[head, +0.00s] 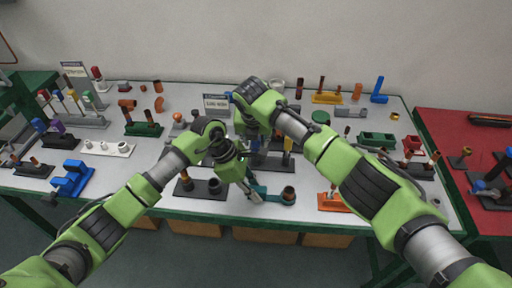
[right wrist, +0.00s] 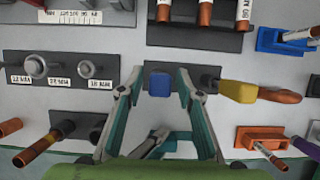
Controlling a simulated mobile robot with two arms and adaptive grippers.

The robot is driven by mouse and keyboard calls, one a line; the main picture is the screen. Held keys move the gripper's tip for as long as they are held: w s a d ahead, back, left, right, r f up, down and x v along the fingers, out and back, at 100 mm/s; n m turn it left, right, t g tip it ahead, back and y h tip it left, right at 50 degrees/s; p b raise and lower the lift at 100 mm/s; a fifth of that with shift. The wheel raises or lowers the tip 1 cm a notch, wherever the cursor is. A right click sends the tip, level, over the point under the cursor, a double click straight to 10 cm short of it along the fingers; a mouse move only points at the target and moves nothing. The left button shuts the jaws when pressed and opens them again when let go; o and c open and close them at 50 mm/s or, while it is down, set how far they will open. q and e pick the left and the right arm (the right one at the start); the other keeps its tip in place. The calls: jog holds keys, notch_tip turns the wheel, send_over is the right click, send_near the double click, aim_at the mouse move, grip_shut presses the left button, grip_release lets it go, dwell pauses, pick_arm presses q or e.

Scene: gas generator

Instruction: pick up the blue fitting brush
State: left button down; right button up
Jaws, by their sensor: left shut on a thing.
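The blue fitting brush shows as a blue block-like handle (right wrist: 160,85), seen nearly end-on at a dark base in the right wrist view. In the head view it is a small blue patch (head: 254,146), partly hidden by my arms. My right gripper (right wrist: 158,78) is open, with one finger on each side of the blue handle and visible gaps between. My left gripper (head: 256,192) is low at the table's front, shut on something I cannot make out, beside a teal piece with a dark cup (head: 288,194). Its fingers also show in the right wrist view (right wrist: 168,145).
A dark block with a copper pipe (right wrist: 72,128) is at lower left, an orange holder (right wrist: 262,138) at lower right. The table (head: 385,185) is crowded; a red table (head: 440,125) stands to the right.

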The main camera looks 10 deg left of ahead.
jog(key=c, duration=0.6)
notch_tip(320, 180, up, 8)
jog(key=shift+r, duration=0.2)
jog(key=s+d+r, duration=0.1)
jog(key=s+d, duration=0.2)
jog(key=s, duration=0.1)
jog(key=s+d+r+n, duration=0.1)
jog(key=s+d, duration=0.3)
jog(key=s, duration=0.1)
jog(key=s+d+r+n+y, duration=0.1)
jog(key=s+d, duration=0.3)
jog(key=shift+s+r, duration=0.1)
jog(key=shift+s, duration=0.2)
